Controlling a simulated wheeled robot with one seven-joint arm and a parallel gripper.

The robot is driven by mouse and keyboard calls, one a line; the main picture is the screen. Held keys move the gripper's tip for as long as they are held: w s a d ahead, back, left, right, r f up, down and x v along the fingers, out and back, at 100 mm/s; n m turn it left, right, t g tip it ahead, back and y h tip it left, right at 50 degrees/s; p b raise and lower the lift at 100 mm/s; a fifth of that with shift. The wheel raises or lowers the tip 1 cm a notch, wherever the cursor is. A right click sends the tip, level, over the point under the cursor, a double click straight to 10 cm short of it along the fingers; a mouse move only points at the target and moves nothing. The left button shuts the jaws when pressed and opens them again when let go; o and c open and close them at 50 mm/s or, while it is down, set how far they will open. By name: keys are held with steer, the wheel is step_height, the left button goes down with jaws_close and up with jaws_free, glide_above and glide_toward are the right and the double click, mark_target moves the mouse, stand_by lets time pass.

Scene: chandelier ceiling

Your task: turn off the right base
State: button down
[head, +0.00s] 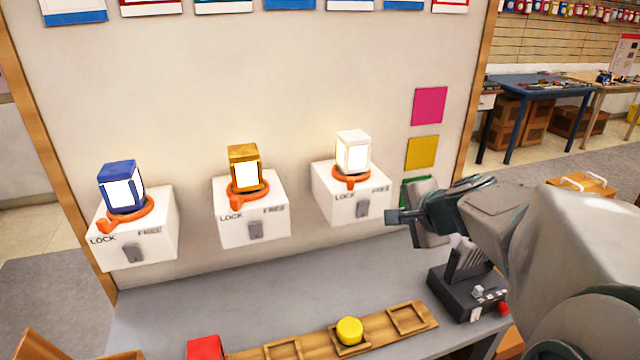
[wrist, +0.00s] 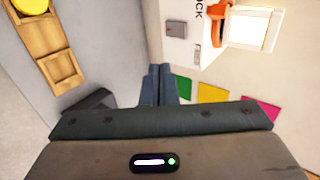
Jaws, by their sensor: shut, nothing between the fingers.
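The right base (head: 337,204) is a white box on the wall panel, marked LOCK and FREE, with a grey switch (head: 362,208) on its front. An orange ring with a lever (head: 350,182) sits on top, around the foot of a glowing white lamp (head: 352,152). In the wrist view the switch (wrist: 176,30), the ring (wrist: 217,22) and the lamp (wrist: 252,28) show at the top. My gripper (head: 392,217) is shut and empty, just right of the right base and apart from it. Its closed fingers also show in the wrist view (wrist: 160,72).
The middle base (head: 232,233) holds a yellow lamp (head: 243,168), and the left base (head: 160,247) a blue lamp (head: 121,186). A wooden tray (head: 320,347) with a yellow knob (head: 349,331) lies below. A black device (head: 455,292) stands under my arm. Coloured squares (head: 430,105) are on the wall.

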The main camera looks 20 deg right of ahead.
steer(key=b, duration=0.2)
glide_toward(365, 210)
step_height(365, 210, down, 4)
steer(key=shift+w+r+p, duration=0.2)
steer(key=shift+w+p, duration=0.55)
steer(key=shift+w, duration=1.5)
